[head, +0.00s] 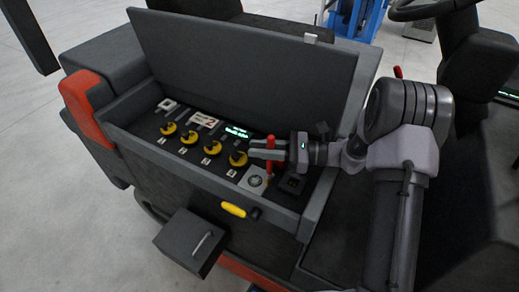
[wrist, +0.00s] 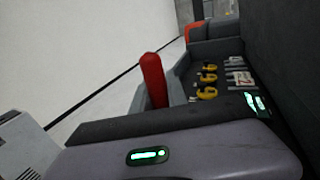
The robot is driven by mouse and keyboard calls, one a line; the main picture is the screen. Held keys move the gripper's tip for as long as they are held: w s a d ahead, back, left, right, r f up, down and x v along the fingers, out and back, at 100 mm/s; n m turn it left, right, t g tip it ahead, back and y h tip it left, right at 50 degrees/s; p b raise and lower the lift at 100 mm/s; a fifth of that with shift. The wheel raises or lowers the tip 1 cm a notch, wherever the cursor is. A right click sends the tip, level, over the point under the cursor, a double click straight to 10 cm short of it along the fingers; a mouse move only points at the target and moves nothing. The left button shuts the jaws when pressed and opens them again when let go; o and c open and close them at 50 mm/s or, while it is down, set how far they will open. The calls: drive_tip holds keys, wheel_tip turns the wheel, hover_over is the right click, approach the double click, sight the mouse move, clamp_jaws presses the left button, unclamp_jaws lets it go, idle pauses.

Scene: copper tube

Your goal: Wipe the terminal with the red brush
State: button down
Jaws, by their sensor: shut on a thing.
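My gripper (head: 264,149) reaches in from the right over the open compartment and is shut on the red brush (head: 270,158). The brush stands roughly upright in the jaws; its red handle (wrist: 153,78) rises between the fingers in the wrist view. Its lower end is just above or at a light square plate with a round part (head: 255,181); I cannot tell whether they touch. This plate may be the terminal, but I cannot tell for sure. The bristles are not clear in either view.
A dark square socket (head: 291,184) lies right of the plate.

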wheel_tip(320, 180, up, 8)
drive_tip(key=p, duration=0.4)
drive_tip(key=shift+p, duration=0.4)
